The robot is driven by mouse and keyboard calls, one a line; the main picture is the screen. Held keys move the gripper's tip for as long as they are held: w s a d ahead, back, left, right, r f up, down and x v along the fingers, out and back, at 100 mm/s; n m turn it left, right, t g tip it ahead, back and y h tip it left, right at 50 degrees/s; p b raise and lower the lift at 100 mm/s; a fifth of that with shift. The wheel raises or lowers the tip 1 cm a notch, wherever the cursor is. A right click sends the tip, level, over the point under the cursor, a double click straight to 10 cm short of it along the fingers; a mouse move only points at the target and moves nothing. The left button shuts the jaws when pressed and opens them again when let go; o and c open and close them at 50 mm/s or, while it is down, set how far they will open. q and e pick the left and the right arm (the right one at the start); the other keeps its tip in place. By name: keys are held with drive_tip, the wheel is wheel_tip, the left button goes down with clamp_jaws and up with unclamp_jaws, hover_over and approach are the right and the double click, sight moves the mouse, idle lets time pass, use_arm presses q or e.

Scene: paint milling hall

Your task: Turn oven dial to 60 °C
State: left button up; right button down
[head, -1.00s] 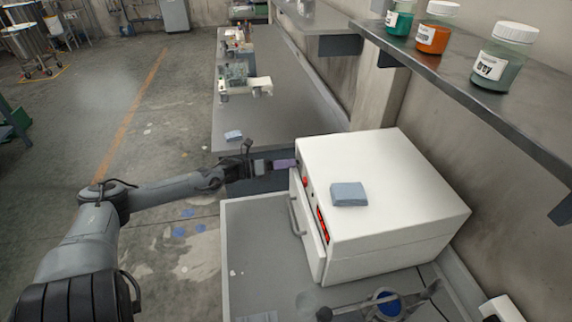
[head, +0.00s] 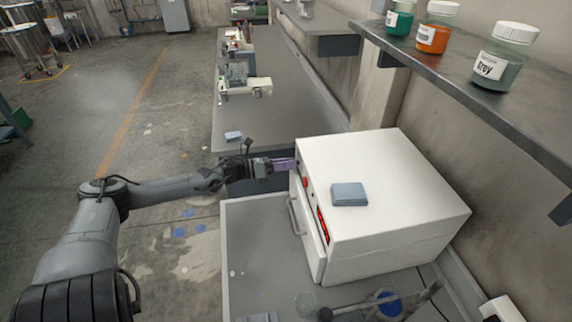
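The white oven (head: 395,205) stands on the grey bench, its front facing left with a handle (head: 295,216), a red knob or lamp (head: 305,182) and a red lit display (head: 322,226). My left gripper (head: 284,164) is at the far upper corner of the oven's front, its purple-tinted fingers pointing at the panel. The dial is not visible; the fingers and the oven's edge hide that spot. I cannot tell whether the fingers are open, shut or touching the dial.
A folded blue cloth (head: 349,194) lies on the oven. A shelf (head: 470,95) above right holds jars with green, orange and grey contents. Another bench (head: 285,115) extends behind; the floor at left is open.

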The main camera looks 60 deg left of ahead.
use_arm(q)
drive_tip(key=o, duration=0.3)
use_arm(e)
drive_tip(key=shift+d, duration=0.15)
use_arm(q)
drive_tip(key=shift+o, duration=0.2)
drive_tip(key=shift+s, duration=0.1)
use_arm(e)
wheel_tip(320, 180, up, 3)
drive_tip(key=p, duration=0.3)
drive_tip(key=shift+r, duration=0.1)
use_arm(q)
drive_tip(key=v, duration=1)
drive_tip(key=shift+s+a, duration=0.25)
use_arm(e)
drive_tip(key=shift+r, duration=0.1)
